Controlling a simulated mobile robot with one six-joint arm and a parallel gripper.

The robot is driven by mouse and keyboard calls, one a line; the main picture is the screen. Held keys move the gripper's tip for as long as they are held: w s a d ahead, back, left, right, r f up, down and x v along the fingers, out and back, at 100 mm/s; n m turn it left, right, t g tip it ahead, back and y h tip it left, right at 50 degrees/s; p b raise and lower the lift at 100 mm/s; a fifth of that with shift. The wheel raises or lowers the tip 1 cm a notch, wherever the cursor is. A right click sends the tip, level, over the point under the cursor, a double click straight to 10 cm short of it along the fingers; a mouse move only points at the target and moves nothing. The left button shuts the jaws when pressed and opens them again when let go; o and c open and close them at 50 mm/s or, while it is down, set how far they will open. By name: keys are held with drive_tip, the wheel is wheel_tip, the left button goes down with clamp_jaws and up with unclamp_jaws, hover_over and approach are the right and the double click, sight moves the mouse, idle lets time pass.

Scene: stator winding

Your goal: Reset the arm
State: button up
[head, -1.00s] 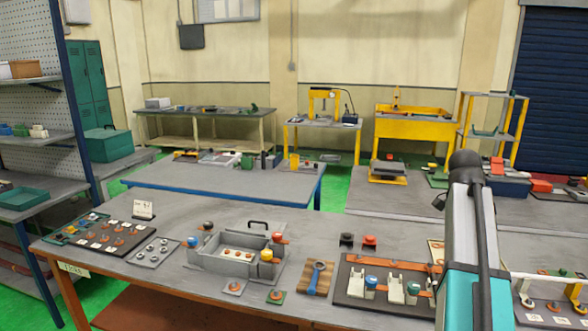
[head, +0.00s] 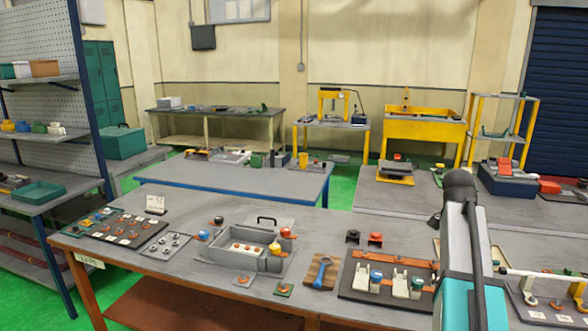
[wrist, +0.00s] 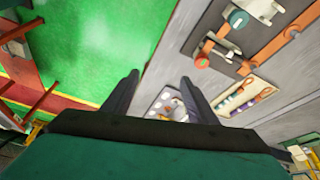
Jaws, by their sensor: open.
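My gripper (wrist: 158,92) shows in the wrist view with its two dark fingers apart and nothing between them. It is above the front edge of the workbench (wrist: 190,45), with the green floor to the left in that view. In the head view my arm rises at the right and hides part of the bench; the fingers do not show there.
The bench holds a grey open box (head: 272,265), a blue-handled tool on a wooden block (head: 322,271), and a dark board with white fixtures (head: 352,290). Red and black pieces (head: 375,239) stand behind it. A blue-legged table (head: 240,178) is beyond.

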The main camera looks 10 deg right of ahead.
drive_tip(key=w+a+f+n+t+y, duration=0.15)
drive_tip(key=a+f+n, duration=0.35)
drive_tip(key=a+f, duration=0.5)
drive_tip(key=w+a+f+n+g, duration=0.1)
drive_tip(key=w+a+f+n, duration=0.3)
drive_tip(key=a+f, duration=0.7)
drive_tip(key=s+a+f+n+y, duration=0.1)
drive_tip(key=s+a+f+n, duration=0.4)
drive_tip(key=a+f, duration=0.4)
drive_tip(key=s+a+f+n+y, duration=0.2)
drive_tip(key=s+a+f+n, duration=0.4)
drive_tip(key=f, duration=0.5)
drive_tip(key=s+a+f+g+b, duration=0.1)
drive_tip(key=s+f+g+b, duration=0.4)
drive_tip(key=s+f, duration=1.9)
wheel_tip(320, 180, down, 4)
drive_tip(key=b, duration=0.5)
drive_tip(key=shift+a+m, duration=0.2)
drive_tip(key=shift+m, duration=0.2)
